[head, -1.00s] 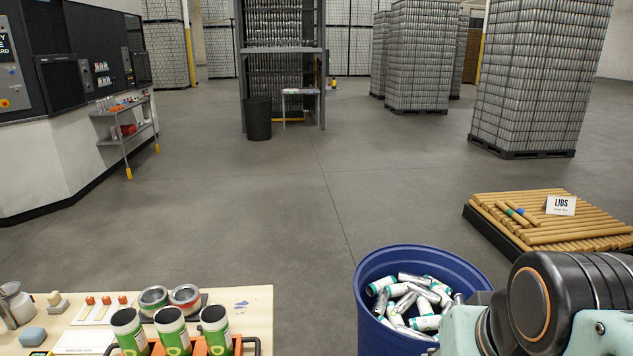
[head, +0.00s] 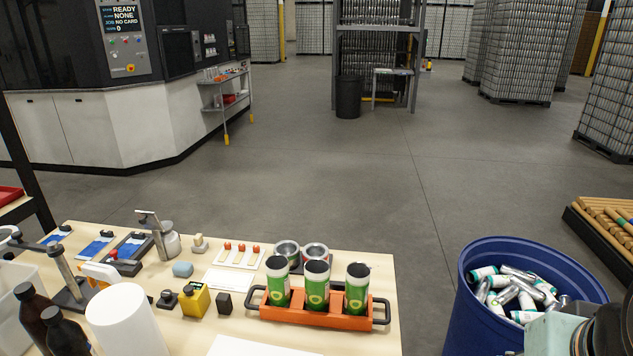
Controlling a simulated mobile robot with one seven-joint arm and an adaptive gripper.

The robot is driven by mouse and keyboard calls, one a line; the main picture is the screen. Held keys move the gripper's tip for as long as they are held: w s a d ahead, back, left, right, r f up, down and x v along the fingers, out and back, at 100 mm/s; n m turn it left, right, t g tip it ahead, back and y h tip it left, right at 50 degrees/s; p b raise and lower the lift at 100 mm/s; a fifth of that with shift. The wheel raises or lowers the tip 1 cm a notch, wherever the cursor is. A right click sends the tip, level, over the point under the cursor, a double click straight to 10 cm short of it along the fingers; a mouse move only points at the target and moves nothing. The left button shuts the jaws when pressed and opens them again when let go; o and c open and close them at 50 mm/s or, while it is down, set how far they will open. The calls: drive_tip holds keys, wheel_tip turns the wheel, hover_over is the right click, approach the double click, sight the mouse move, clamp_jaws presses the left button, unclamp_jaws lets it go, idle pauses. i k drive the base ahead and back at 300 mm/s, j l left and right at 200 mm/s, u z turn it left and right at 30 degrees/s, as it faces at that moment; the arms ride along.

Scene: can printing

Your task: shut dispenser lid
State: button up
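A small grey-white jar (head: 172,244) stands at the back left of the wooden worktable (head: 350,262), with a grey upright piece (head: 152,226) beside or attached to it. It may be the dispenser, but I cannot tell for certain, nor whether any lid on it is open. Part of my arm (head: 572,332) shows at the lower right, over the bin's near edge. My gripper is not in view.
An orange carrier (head: 322,315) with three green cans stands on the table. A white roll (head: 125,325) and dark bottles are at the front left. A blue bin (head: 470,310) of cans stands right of the table.

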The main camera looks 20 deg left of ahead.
sight(149, 220)
drive_tip(key=k+j, duration=0.15)
drive_tip(key=j, duration=0.2)
drive_tip(key=k+j, duration=0.15)
drive_tip(key=j, duration=0.2)
drive_tip(key=k+j, duration=0.15)
drive_tip(key=j, duration=0.25)
drive_tip(key=k+j, duration=0.15)
drive_tip(key=j, duration=0.2)
